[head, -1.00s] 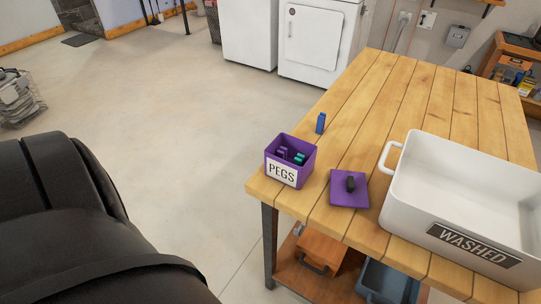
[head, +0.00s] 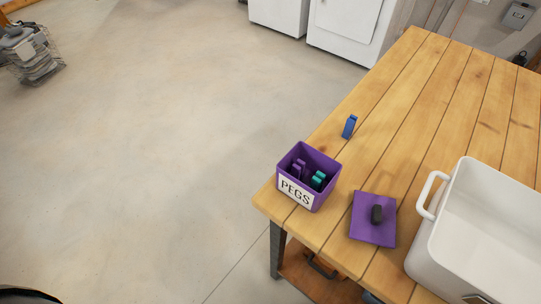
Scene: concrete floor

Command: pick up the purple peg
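A purple peg (head: 298,168) stands inside the open purple box labelled PEGS (head: 322,162), at the box's left side. Teal pegs (head: 318,180) are in the same box, to the right of the purple one. The box sits near the left front corner of the wooden table (head: 400,110). Its lower parts hide the bottoms of the pegs. Neither of my grippers shows in the head view.
The purple lid (head: 372,234) with a dark knob lies right of the box. A white bin (head: 490,205) stands farther right. Open floor (head: 150,150) lies left of the table.

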